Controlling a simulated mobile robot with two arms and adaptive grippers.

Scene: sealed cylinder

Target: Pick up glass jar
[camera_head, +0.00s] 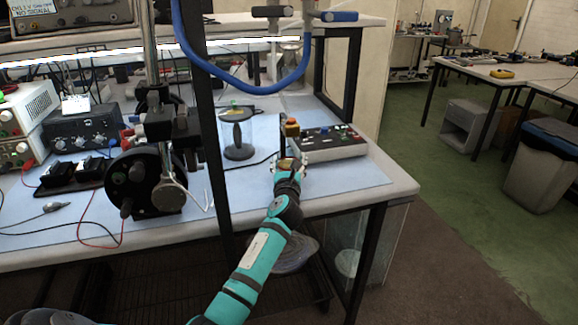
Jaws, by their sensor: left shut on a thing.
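A clear glass jar (237,132), a see-through cylinder with a dark base and a greenish-yellow piece at its top, stands upright on the blue mat, left of my left gripper and apart from it. My left gripper (289,162) is at the front of the mat, by the left end of a control box. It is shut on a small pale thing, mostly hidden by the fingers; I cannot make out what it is. My right gripper is not in view.
The control box (332,146) and an orange-yellow block (291,127) are close to the gripper. A dark frame post (211,130) and a round black device (140,182) stand left of the jar. Bare mat (350,176) lies at front right.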

